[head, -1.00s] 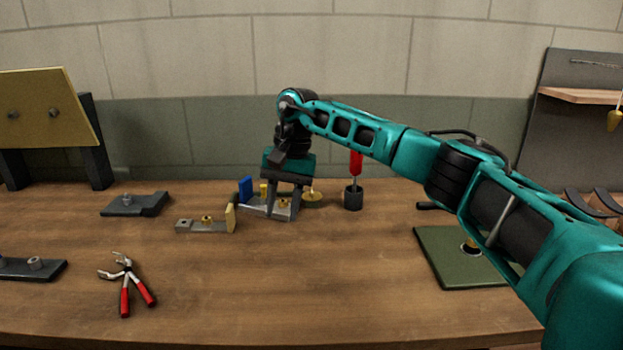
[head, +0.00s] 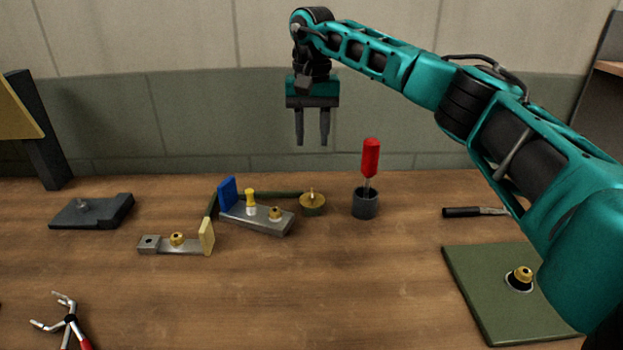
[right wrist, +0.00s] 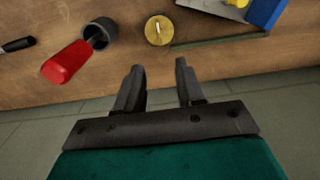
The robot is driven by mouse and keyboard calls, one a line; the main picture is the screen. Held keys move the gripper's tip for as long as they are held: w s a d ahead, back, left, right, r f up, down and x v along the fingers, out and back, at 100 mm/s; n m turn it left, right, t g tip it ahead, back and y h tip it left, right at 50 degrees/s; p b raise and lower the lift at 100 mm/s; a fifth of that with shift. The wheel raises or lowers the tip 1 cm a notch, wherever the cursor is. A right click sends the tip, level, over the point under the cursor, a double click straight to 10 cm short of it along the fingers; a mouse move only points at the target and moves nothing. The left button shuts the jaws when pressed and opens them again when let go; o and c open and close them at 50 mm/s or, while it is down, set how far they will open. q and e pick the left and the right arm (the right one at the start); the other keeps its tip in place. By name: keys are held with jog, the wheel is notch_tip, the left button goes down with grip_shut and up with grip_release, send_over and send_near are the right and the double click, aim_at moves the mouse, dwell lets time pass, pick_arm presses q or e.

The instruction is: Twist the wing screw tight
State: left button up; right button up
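A round brass piece with a thin upright tab (head: 312,204) stands on the table; it looks like the wing screw, though I cannot be sure. It also shows in the right wrist view (right wrist: 158,30). Left of it is a grey metal fixture (head: 258,222) with a blue block (head: 228,194), a yellow-topped pin (head: 250,201) and a brass knob (head: 275,213). My right gripper (head: 312,143) is raised above the table, pointing down, apart from the brass piece. Its fingers (right wrist: 159,67) are parted with nothing between them. My left gripper is out of view.
A red-handled tool (head: 370,160) stands in a dark cup (head: 365,204) right of the brass piece. A grey bracket (head: 180,247) with a brass knob lies front left. A green plate (head: 490,310), a black-handled tool (head: 465,212) and pliers (head: 70,320) lie around. The middle front is clear.

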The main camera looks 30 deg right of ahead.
aim_at(312, 192)
notch_tip(312, 192, down, 13)
jog(key=shift+s+r+b, duration=0.1)
jog(key=shift+s+b, duration=0.05)
jog(key=shift+b, duration=0.5)
jog(key=shift+a, duration=0.1)
jog(key=shift+c, duration=0.2)
grip_shut()
